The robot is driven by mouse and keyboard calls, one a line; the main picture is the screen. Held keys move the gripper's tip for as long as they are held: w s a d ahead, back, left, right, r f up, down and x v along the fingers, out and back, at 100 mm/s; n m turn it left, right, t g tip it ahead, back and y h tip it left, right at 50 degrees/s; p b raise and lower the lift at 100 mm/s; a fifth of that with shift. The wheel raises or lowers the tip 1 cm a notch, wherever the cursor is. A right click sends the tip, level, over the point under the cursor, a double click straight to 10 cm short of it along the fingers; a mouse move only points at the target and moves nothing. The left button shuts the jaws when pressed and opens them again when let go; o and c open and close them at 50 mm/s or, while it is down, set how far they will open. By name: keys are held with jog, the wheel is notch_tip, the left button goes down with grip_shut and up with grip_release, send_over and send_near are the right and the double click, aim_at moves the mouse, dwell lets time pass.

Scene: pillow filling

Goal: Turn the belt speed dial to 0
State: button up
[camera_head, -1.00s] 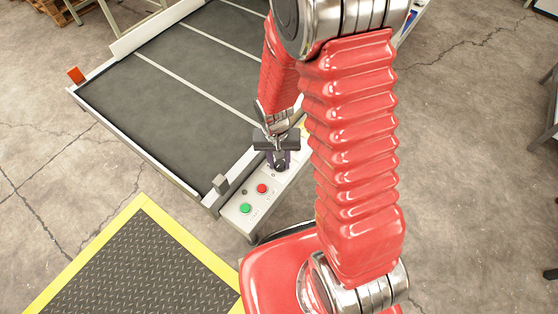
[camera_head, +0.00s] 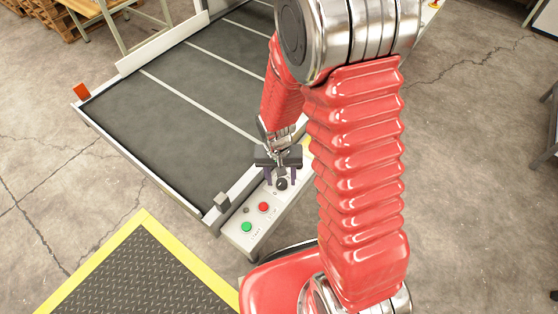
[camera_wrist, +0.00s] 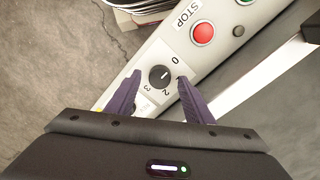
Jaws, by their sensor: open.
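The belt speed dial (camera_wrist: 160,76) is a round black knob on the pale control panel (camera_wrist: 215,62). The numbers 0, 1, 2 and 3 are printed around it in the wrist view. A small light mark shows on the knob, but I cannot tell for sure which number it points to. The dial also shows in the head view (camera_head: 281,184), just in front of my gripper (camera_head: 283,177). My gripper is open, with its purple fingers spread to either side of the dial and apart from it in the wrist view (camera_wrist: 159,78).
A red STOP button (camera_wrist: 203,33) and a small dark knob sit beside the dial, with a green button (camera_head: 246,227) at the panel's near end. The dark belt (camera_head: 165,110) lies to the left. A yellow-edged floor mat (camera_head: 110,270) is at the lower left.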

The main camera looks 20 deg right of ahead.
notch_tip(320, 180, up, 13)
jog(key=shift+a+f, duration=0.15)
jog(key=shift+a, duration=0.25)
dwell(0.8)
notch_tip(320, 180, up, 19)
jog(key=n+t, duration=0.4)
jog(key=t, duration=0.2)
send_over(279, 183)
jog(key=s, duration=1.1)
jog(key=shift+s+d+r+y, duration=0.25)
jog(key=shift+d+r+y, duration=0.05)
jog(key=shift+d+r, duration=0.2)
jog(key=shift+f, duration=0.1)
jog(key=shift+c, duration=0.2)
